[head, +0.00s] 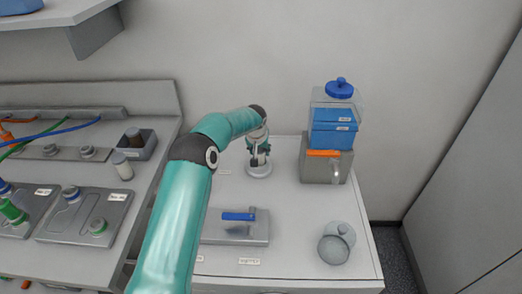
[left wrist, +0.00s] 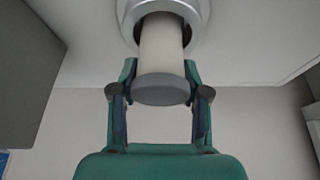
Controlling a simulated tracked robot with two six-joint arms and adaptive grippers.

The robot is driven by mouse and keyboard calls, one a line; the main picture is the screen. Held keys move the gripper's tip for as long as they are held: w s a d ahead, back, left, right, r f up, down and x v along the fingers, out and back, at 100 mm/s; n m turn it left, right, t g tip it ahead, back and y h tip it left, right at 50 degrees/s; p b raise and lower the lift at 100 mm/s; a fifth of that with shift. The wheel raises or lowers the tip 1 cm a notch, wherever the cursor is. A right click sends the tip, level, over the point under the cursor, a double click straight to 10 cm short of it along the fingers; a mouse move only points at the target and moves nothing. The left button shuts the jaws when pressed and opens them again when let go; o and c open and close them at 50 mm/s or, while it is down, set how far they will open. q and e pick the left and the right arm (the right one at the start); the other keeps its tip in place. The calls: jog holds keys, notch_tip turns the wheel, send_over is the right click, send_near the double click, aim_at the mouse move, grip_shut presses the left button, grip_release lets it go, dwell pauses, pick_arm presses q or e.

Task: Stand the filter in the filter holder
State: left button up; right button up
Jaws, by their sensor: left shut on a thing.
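The filter, a pale cylinder with a grey end cap, shows in the left wrist view (left wrist: 161,45), between the fingers of my left gripper (left wrist: 160,76). The filter holder, a round light-grey ring-shaped base, is in the left wrist view (left wrist: 127,12) and stands on the table in the head view (head: 258,171). My left gripper (head: 259,150) is shut on the filter, directly above the holder. The filter looks upright, and its far end overlaps the holder's ring. I cannot tell whether it rests on the bottom. My right gripper is not in view.
A grey box (head: 318,170) with blue containers and a clear, blue-lidded jar on top stands to the right. A grey plate with a blue-handled tool (head: 238,216) and a round glass vessel (head: 334,249) are nearer. A bench with trays (head: 85,213) is left.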

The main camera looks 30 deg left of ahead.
pick_arm(q)
jog(key=shift+f, duration=0.2)
jog(key=o, duration=1.3)
jog(key=shift+c, duration=0.2)
jog(key=shift+r, duration=0.1)
jog(key=b+v, duration=0.2)
jog(key=v, duration=1)
jog(key=shift+d, duration=0.1)
